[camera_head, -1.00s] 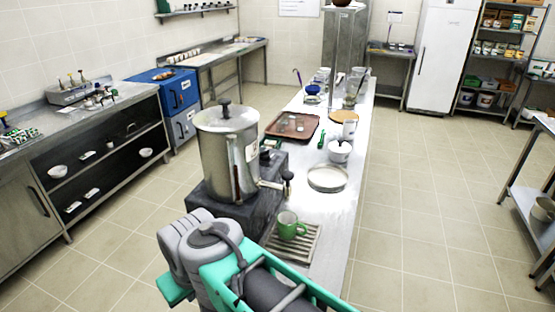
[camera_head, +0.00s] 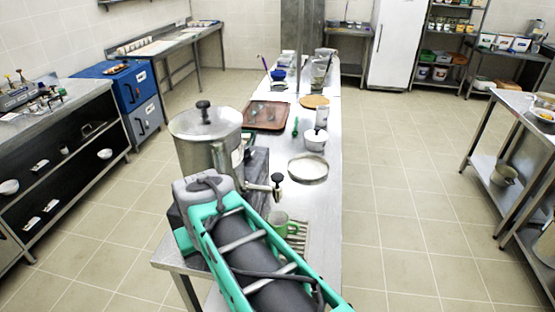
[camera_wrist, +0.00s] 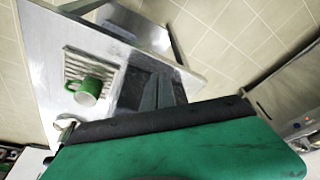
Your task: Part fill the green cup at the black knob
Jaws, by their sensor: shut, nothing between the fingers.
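The green cup (camera_head: 280,220) stands on the ribbed drip tray (camera_head: 302,237), below the tap, and my arm hides part of it in the head view. In the wrist view the cup (camera_wrist: 88,91) sits upright on the tray. The black knob (camera_head: 277,178) tops the tap of the steel stockpot (camera_head: 205,150), which stands on a dark block. The knob is not clearly seen in the wrist view. My gripper (camera_wrist: 158,78) shows its dark fingers together and empty in the wrist view, to the right of the cup and apart from it. My arm hides it in the head view.
A round pale dish (camera_head: 308,168), a white lidded pot (camera_head: 314,139) and a brown tray (camera_head: 265,116) stand farther along the counter. Open floor lies to the right of the counter, up to a steel table (camera_head: 515,120).

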